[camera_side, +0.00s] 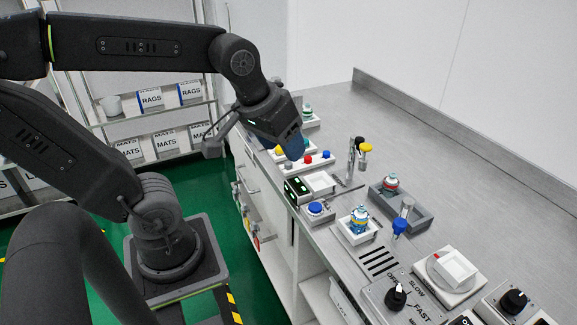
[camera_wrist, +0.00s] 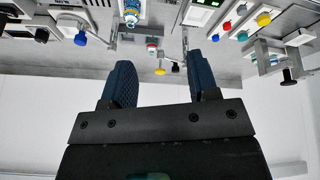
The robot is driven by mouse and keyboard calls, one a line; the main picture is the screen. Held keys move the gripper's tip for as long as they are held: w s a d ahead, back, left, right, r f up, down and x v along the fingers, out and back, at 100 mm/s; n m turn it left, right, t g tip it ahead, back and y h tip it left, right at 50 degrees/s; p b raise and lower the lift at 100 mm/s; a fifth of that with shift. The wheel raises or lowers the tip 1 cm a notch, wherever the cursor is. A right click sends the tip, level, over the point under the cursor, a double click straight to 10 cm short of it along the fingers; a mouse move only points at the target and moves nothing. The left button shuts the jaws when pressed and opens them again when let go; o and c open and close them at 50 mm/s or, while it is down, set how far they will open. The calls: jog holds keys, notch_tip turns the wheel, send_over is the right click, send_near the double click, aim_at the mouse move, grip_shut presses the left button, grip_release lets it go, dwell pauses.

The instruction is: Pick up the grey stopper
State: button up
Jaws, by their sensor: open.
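In the side view, a small grey knob-like piece (camera_side: 362,164) is on the thin upright stand right of my gripper, just below a yellow knob (camera_side: 366,148); it looks like the grey stopper, but is too small to be sure. The yellow knob (camera_wrist: 160,71) shows beyond the gap there; I cannot make out the grey piece clearly.
A blue button box (camera_side: 317,211), a blue-ended tube (camera_side: 401,223) and a white rotary unit (camera_side: 450,272) stand along the counter. Bare counter (camera_side: 450,170) lies behind.

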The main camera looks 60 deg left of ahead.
jog(key=w+a+n+g, duration=0.2)
jog(key=w+a+n, duration=0.3)
jog(key=n, duration=0.2)
jog(key=n+g, duration=0.3)
jog(key=n, duration=1.3)
send_over(289, 166)
jog(key=a, duration=0.1)
notch_tip(289, 166, down, 10)
jog(key=f, duration=1.3)
jog(key=shift+w, duration=0.2)
jog(key=c, duration=1)
